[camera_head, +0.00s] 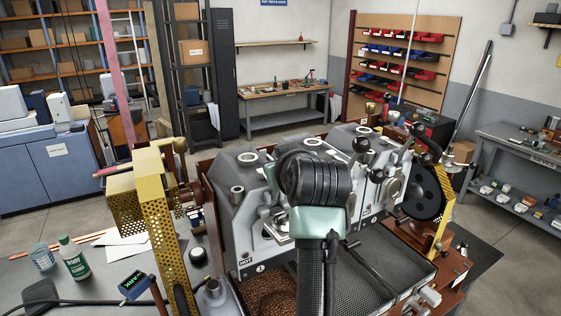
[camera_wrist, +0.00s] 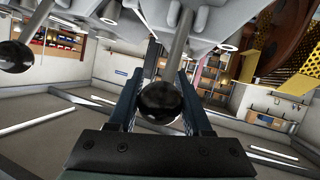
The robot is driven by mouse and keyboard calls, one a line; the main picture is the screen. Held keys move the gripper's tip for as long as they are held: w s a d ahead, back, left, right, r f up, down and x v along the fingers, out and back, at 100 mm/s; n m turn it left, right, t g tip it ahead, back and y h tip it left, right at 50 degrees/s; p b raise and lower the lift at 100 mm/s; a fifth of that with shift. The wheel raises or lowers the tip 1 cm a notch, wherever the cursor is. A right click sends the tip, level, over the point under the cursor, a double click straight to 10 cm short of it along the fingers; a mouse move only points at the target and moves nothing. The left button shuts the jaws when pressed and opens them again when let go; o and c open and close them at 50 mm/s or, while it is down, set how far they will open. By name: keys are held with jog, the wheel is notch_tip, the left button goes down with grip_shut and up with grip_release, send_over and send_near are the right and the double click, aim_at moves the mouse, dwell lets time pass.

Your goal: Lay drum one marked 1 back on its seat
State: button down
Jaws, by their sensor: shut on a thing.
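The roaster (camera_head: 228,225) is a grey machine with several funnel-topped drum housings in a row. A round mark reading 1 and a HOT label (camera_head: 246,262) sit low on its left front, at the first drum's place. My gripper (camera_wrist: 160,88) is shut on a black ball knob (camera_wrist: 160,104) at the end of a metal rod (camera_wrist: 180,45). The rod runs up into the grey machine in the wrist view. In the head view my arm hides the gripper and much of drum one's front, so I cannot tell whether the drum is tilted or seated.
Another ball knob (camera_wrist: 14,55) shows at left in the wrist view. More black knobs (camera_head: 361,144) stand right of my arm. A yellow perforated guard (camera_head: 160,235) rises at left. A mesh tray (camera_head: 370,265) and a bean-filled tray (camera_head: 268,292) lie in front. A black wheel (camera_head: 424,195) is at right.

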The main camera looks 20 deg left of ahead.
jog(key=shift+c, duration=1.8)
grip_release()
jog(key=shift+a+f, duration=0.15)
jog(key=shift+f, duration=0.1)
jog(key=shift+r, duration=0.1)
jog(key=shift+s+d+r+b, duration=0.1)
jog(key=shift+s+d+b, duration=0.25)
jog(key=shift+d+b, duration=0.05)
jog(key=b+v, duration=0.4)
jog(key=v, duration=0.8)
jog(key=shift+b, duration=0.4)
jog(key=shift+a, duration=0.15)
